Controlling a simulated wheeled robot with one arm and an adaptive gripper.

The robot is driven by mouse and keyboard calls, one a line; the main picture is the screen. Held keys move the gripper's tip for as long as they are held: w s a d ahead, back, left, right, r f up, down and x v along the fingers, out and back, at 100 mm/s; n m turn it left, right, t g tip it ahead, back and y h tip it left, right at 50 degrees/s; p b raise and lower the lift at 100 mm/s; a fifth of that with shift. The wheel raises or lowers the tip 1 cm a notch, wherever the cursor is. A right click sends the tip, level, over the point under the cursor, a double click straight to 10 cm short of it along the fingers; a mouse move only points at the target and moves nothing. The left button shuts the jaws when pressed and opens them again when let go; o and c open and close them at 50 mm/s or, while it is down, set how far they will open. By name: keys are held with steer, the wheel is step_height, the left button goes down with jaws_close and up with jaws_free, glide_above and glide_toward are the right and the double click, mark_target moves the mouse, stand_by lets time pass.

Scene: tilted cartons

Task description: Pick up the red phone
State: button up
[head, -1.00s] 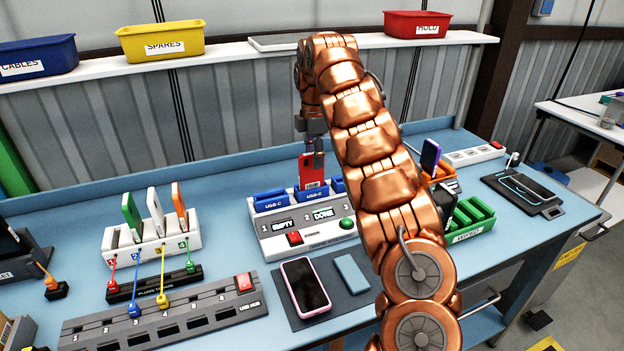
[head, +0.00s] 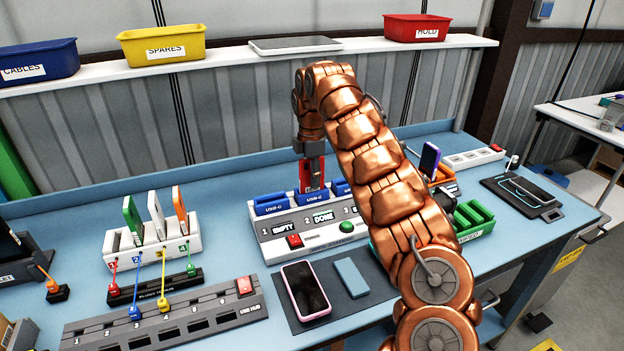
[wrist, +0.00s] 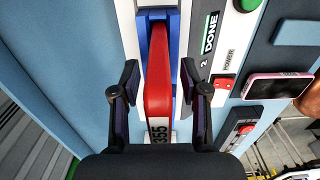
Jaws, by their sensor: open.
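The red phone (head: 312,174) stands upright in the middle blue slot (head: 313,194) of the white charging station, behind the "DONE" label. In the wrist view the red phone (wrist: 158,85) lies between the two dark fingers of my gripper (wrist: 159,88), with a gap on each side. My gripper is open around the phone and not closed on it. In the head view my copper arm reaches down from above to the phone, and its wrist hides the phone's upper part and most of the fingers.
A pink-edged phone (head: 306,290) and a blue block (head: 350,277) lie on a dark mat in front of the station. A white rack (head: 152,243) with several upright cards stands left. A purple phone (head: 429,158) stands right, near a green rack (head: 473,218).

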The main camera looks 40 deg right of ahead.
steer(key=shift+f, duration=0.3)
jaws_close()
stand_by(0.4)
